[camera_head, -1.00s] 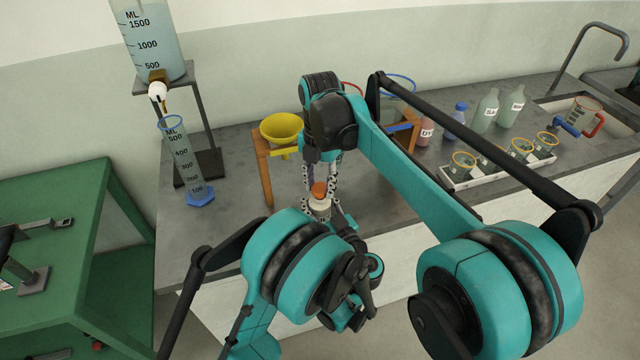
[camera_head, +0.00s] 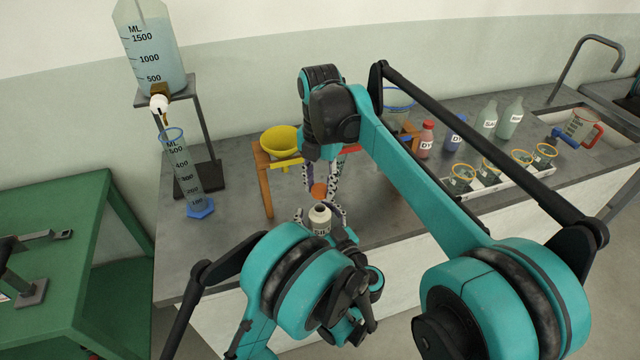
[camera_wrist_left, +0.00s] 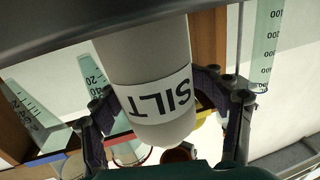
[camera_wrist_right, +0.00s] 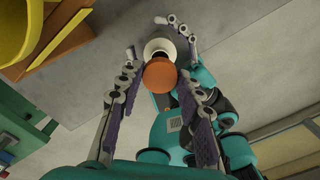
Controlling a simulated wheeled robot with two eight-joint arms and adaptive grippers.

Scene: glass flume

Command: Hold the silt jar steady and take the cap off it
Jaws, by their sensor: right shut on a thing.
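The silt jar (camera_head: 320,222) is white, upright and open at the neck, above the bench's front edge. My left gripper (camera_head: 321,213) is closed around its body. In the left wrist view the jar (camera_wrist_left: 150,110) appears upside down, with a finger against each side of its SILT label. The orange cap (camera_head: 319,190) is off the jar, a little above its mouth. My right gripper (camera_head: 320,186) is shut on the cap from above. In the right wrist view the cap (camera_wrist_right: 158,76) is between the fingertips and partly overlaps the jar (camera_wrist_right: 160,46).
A yellow funnel (camera_head: 281,139) on a wooden stand (camera_head: 264,180) is just left of the grippers. A measuring cylinder (camera_head: 182,170) and a tank (camera_head: 150,55) on a stand are further left. Bottles and a white tray (camera_head: 505,178) of beakers stand right. Bare bench lies between.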

